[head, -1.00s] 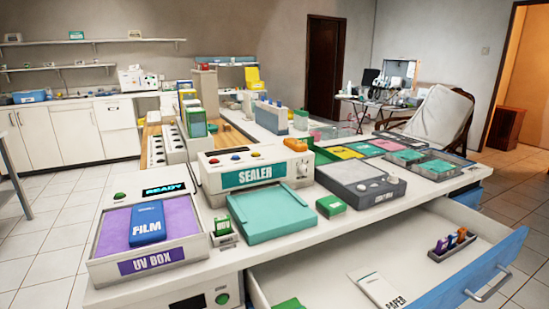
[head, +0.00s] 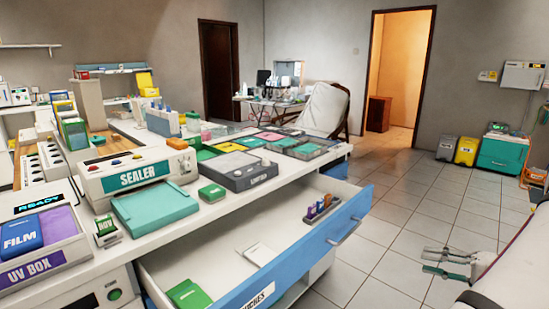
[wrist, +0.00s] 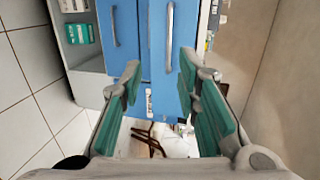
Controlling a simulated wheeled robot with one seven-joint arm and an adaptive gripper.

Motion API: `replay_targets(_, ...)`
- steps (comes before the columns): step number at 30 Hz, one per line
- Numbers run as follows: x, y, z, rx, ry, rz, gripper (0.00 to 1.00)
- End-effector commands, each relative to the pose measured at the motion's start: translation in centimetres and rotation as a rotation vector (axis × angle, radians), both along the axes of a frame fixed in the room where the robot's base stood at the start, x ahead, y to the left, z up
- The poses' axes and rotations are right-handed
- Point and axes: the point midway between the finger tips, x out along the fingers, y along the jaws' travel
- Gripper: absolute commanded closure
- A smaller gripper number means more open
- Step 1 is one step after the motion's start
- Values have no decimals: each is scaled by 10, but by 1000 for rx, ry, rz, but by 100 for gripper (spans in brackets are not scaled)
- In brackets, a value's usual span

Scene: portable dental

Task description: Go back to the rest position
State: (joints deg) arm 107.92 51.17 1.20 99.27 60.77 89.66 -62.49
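My gripper (head: 430,260) shows at the lower right of the head view, out over the tiled floor to the right of the open drawer. Its two teal-padded fingers are apart with nothing between them. In the wrist view my gripper (wrist: 160,80) is also open and empty, with blue drawer fronts (wrist: 125,40) and their metal handles visible beyond the fingers.
The blue-fronted drawer (head: 300,255) stands open from the white counter (head: 75,290), holding a small rack of bottles (head: 321,208). On the counter are a UV box (head: 40,262) and a sealer (head: 135,172). Open floor (head: 400,190) lies to the right.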

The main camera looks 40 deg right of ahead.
Motion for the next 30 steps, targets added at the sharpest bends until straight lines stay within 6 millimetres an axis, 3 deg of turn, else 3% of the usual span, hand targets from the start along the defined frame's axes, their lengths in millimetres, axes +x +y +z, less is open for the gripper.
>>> replay_targets(8,46,26,27,12,72,136,70)
replay_targets(14,93,63,55,13,163,289,70)
replay_targets(17,123,96,74,7,231,395,70)
replay_targets(22,170,176,111,-39,393,612,70)
replay_targets(26,187,241,133,-102,521,758,70)
replay_targets(30,188,307,151,-201,652,891,70)
